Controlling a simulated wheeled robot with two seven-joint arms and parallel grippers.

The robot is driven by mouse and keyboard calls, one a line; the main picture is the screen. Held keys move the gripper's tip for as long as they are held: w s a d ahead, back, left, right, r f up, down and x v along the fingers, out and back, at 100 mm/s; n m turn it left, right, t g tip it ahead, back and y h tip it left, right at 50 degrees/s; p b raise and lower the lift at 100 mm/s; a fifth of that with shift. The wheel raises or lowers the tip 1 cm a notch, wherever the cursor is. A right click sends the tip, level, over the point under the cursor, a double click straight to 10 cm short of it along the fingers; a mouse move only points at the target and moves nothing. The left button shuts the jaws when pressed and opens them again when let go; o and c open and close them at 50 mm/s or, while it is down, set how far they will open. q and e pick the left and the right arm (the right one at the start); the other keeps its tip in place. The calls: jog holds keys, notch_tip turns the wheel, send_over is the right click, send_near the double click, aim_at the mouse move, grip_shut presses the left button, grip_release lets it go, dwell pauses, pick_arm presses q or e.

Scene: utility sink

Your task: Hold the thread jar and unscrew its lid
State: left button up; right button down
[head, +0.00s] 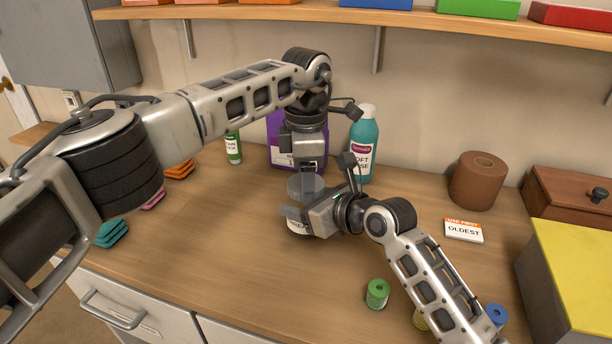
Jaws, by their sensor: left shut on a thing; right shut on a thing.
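The thread jar (297,228) stands on the wooden counter near the middle, mostly hidden by my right gripper; only part of its white label and lower side shows. Its grey lid (300,187) is on top of it. My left gripper (308,178) points straight down from above and is shut on the lid. My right gripper (297,214) comes in from the right, level, and is shut on the jar's body. I cannot tell how far the lid is turned.
Behind stand a purple container (280,130), a teal bottle (364,145) and a green tube (233,148). A green spool (377,294) stands in front.

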pick_arm(q)
jog(key=o, duration=1.1)
jog(key=shift+s, duration=0.1)
jog(key=shift+d, duration=0.1)
jog(key=shift+s, duration=0.1)
jog(key=shift+r, duration=2.4)
jog(key=shift+c, duration=0.2)
notch_tip(320, 180, up, 3)
jog(key=m, duration=0.4)
jog(key=shift+f+m, duration=0.15)
jog(key=shift+m, duration=0.15)
jog(key=f, duration=0.7)
jog(key=shift+w+f, duration=0.2)
jog(key=shift+f, duration=0.05)
